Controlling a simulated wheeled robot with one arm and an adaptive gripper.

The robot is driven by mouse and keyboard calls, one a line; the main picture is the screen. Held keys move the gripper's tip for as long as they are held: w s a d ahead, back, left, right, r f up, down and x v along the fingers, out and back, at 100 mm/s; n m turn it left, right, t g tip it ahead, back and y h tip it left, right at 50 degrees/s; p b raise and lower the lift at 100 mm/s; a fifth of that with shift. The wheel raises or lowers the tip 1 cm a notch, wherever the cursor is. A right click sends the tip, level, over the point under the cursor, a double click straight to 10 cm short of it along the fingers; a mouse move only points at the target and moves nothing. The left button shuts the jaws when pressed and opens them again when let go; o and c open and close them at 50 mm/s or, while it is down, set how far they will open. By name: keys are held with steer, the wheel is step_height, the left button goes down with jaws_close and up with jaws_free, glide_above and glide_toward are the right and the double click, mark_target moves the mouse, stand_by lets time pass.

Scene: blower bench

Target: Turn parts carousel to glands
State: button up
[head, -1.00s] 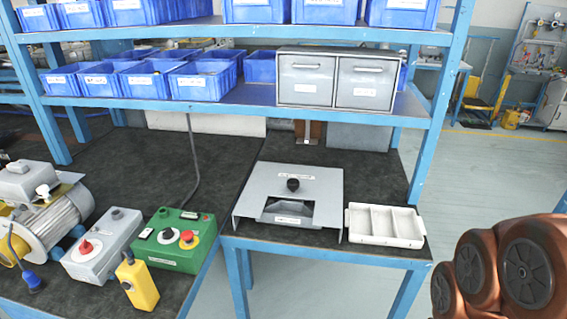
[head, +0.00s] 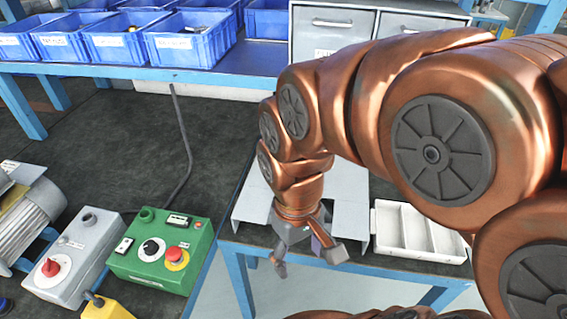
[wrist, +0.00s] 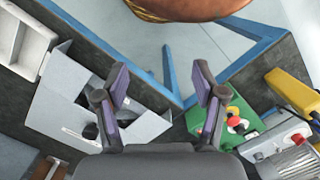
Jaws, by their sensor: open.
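The parts carousel appears to be the grey sheet-metal housing (head: 346,188) with a black knob on top and a window in its front. In the wrist view the housing (wrist: 62,105) lies left of my gripper, and the dark knob (wrist: 90,131) shows partly behind the left finger. My gripper (head: 308,250) is open and empty, in front of and above the housing's front edge. Its spread fingers also show in the wrist view (wrist: 161,80). I cannot read the labels or tell the window's contents.
A white compartment tray (head: 420,232) stands right of the housing. A green control box (head: 160,250), a grey switch box (head: 75,248) and a yellow pendant (head: 105,308) are on the left bench. A shelf with blue bins (head: 190,40) and grey drawers (head: 330,35) hangs above.

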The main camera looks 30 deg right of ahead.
steer(key=w+d+f+n+b, duration=0.15)
steer(key=w+d, duration=0.25)
steer(key=w, duration=0.4)
steer(key=w+d+n+b, duration=0.2)
steer(key=w+d+b, duration=0.1)
steer(key=w, duration=0.5)
steer(key=w+d+f+n+b, duration=0.1)
steer(key=w+d, duration=0.2)
steer(key=d, duration=0.1)
steer(key=w+d+f+n+t+b, duration=0.1)
steer(key=w+d, duration=0.3)
steer(key=w+d+f+n+b, duration=0.1)
steer(key=w+d, duration=0.3)
steer(key=d, duration=0.1)
steer(key=shift+f+t, duration=0.15)
steer(key=shift+t, duration=0.15)
steer(key=shift+w+d+f, duration=0.1)
steer(key=shift+d+f, duration=0.05)
steer(key=shift+f, duration=3.75)
jaws_close()
